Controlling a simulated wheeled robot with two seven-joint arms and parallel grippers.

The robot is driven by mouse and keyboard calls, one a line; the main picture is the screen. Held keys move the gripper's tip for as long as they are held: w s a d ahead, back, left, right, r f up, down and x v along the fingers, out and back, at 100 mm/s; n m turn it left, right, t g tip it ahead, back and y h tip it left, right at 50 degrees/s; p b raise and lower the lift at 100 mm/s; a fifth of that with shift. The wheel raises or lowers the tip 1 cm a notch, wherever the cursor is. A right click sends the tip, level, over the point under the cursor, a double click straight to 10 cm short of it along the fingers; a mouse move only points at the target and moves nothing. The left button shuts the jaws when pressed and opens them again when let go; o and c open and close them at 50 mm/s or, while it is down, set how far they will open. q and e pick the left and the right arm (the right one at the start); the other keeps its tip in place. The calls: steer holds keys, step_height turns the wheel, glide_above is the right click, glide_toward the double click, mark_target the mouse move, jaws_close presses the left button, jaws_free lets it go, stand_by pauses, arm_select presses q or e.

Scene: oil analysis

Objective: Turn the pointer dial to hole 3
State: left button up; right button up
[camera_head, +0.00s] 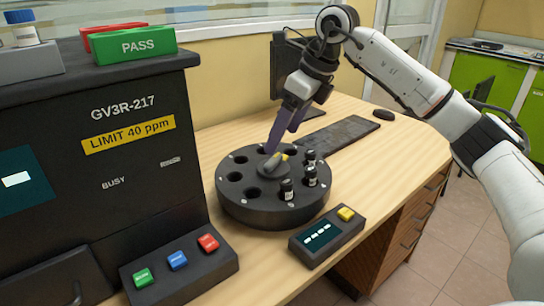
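A round dark carousel (240,209) with a ring of holes stands on the desk. In its middle is a grey pointer dial (271,167) with a yellow mark near its far right end. Dark vials with white labels stand in holes on the right and front, including one vial (286,190) at the front. Holes on the left look empty. Hole numbers are too small to read. My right gripper (280,143) reaches down from behind, its purple fingers just above or beside the dial. Contact and finger gap are unclear. My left gripper is out of view.
A black analyser (130,185) with a button panel (180,270) stands left of the carousel. A small display box (327,237) with a yellow button sits in front. A keyboard (340,135), monitor (285,65) and mouse (383,114) are behind. The desk's right side is clear.

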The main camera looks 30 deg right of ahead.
mark_target(271, 158)
steer(key=x, duration=0.6)
steer(key=shift+f+b, duration=0.15)
steer(key=shift+b, duration=0.25)
steer(key=shift+w+a+f, duration=0.15)
steer(key=shift+w+f, duration=0.1)
steer(key=shift+f, duration=0.2)
steer(key=c, duration=1)
steer(key=shift+c, duration=0.2)
